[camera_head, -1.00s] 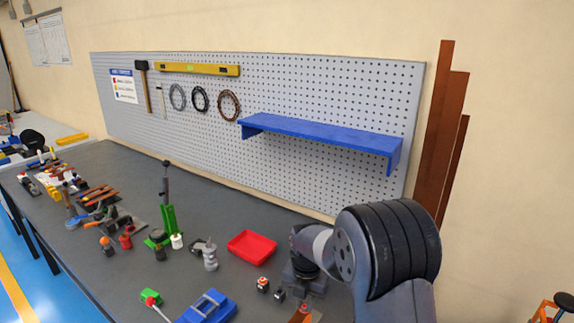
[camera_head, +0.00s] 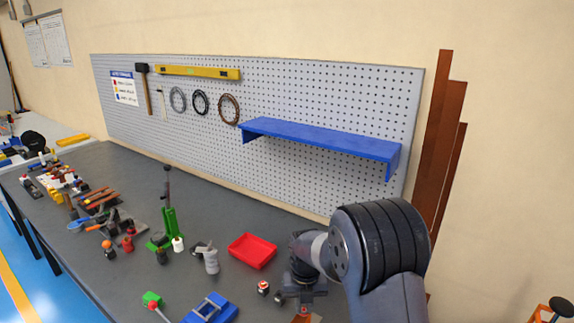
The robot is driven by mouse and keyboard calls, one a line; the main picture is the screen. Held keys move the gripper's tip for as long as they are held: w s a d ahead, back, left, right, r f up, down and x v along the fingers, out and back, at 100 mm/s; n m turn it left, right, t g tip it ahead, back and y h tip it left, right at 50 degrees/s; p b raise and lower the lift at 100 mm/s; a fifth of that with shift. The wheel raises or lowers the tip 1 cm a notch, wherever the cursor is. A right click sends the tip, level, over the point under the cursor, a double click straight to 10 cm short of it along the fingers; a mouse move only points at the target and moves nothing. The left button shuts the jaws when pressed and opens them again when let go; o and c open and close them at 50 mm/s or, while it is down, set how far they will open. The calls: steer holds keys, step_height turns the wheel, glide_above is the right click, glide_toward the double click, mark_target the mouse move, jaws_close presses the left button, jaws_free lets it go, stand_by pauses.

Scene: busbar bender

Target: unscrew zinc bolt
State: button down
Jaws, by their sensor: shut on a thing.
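My gripper (camera_head: 306,291) hangs from my wrist at the bottom of the picture, low over the front part of the bench and right of the red tray (camera_head: 252,251). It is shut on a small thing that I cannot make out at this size. No zinc bolt can be told apart in this view. An orange part (camera_head: 302,318) shows just below my gripper, cut off by the picture's lower edge.
Small dark and red-white pieces (camera_head: 263,288) stand just left of my gripper. A blue fixture (camera_head: 210,309), a grey cylinder (camera_head: 211,262) and a green stand (camera_head: 168,226) are further left. A blue shelf (camera_head: 322,138) juts from the pegboard behind.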

steer(key=shift+r+n+p, duration=0.3)
steer(key=shift+p, duration=2.15)
steer(key=shift+f+p, duration=0.2)
steer(key=shift+p, duration=0.5)
steer(key=shift+f, duration=0.1)
steer(key=c, duration=1.6)
jaws_free()
steer(key=shift+s, duration=0.1)
steer(key=shift+c, duration=0.2)
steer(key=shift+f+m+b, duration=0.1)
steer(key=shift+m+b, duration=0.45)
steer(key=shift+m, duration=0.05)
steer(key=m+b, duration=0.1)
steer(key=m, duration=0.2)
steer(key=shift+m, duration=0.7)
